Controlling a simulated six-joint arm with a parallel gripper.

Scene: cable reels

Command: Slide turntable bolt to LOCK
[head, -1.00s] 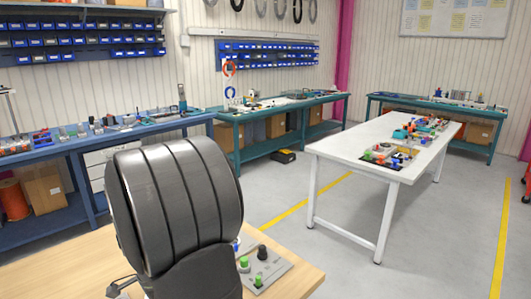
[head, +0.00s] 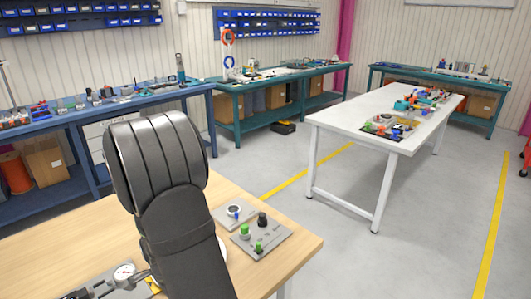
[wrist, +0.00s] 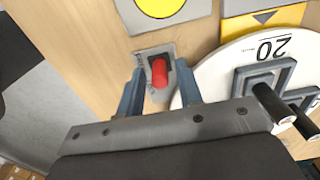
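The red bolt knob (wrist: 159,72) stands on a small grey plate (wrist: 145,56) on the wooden bench, in the upper middle of the wrist view. The lettering on the plate is too small to read. My gripper (wrist: 160,80) is open, with one blue-grey finger on each side of the knob and a visible gap to each. The white turntable disc (wrist: 221,68), marked 20, lies to the right of the bolt and carries grey raised frames and dark round pegs. In the head view my arm hides the bolt and my gripper.
The wooden bench (head: 60,245) also carries a dial gauge (head: 124,273) at front left and grey panels with green and black knobs (head: 262,240) on the right. A yellow disc (wrist: 160,5) lies just beyond the bolt. Bare wood lies to the bolt's left.

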